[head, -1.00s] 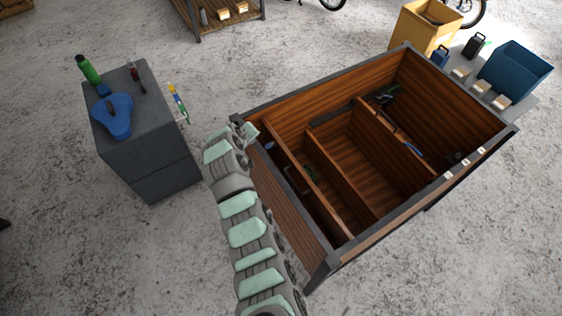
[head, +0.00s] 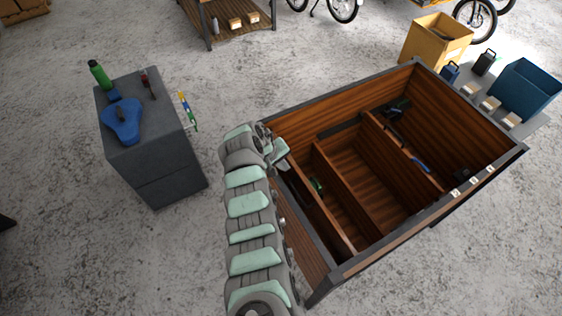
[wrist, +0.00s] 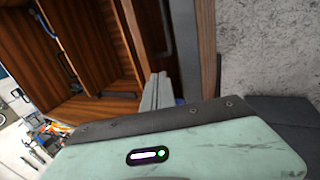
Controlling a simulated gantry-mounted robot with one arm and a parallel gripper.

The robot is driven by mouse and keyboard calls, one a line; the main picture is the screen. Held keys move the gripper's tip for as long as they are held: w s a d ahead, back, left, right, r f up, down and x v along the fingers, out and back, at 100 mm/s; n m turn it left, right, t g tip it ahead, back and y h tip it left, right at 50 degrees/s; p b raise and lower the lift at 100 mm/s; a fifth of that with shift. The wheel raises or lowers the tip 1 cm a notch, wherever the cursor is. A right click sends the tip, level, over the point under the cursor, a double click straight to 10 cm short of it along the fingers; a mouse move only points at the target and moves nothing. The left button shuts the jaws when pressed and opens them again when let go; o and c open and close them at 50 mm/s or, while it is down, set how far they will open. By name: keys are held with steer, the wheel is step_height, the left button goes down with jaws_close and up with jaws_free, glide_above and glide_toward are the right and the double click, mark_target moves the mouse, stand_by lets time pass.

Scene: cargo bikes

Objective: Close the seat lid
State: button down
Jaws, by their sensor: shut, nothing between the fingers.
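The wooden cargo box (head: 400,250) with dark metal edging stands open at the right of the head view. Along its left wall is a narrow compartment, open at the top, with a small green thing (head: 316,187) inside. I cannot clearly make out the seat lid; it may be the panel along that wall, partly hidden by my arm. My gripper (head: 280,158) is at the box's left rim near the far left corner. In the wrist view its grey fingers (wrist: 157,92) are shut and empty, close to the rim (wrist: 205,50). Whether they touch anything is unclear.
A dark grey cabinet (head: 165,165) left of the box carries a blue saddle-like object (head: 122,120) and a green bottle (head: 99,73). Yellow (head: 438,40) and blue (head: 527,88) bins stand behind the box. Tools lie inside it.

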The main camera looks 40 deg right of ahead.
steer(key=b+x, duration=0.1)
steer(key=x, duration=0.3)
steer(key=shift+f, duration=0.2)
steer(key=shift+d, duration=0.1)
stand_by(0.4)
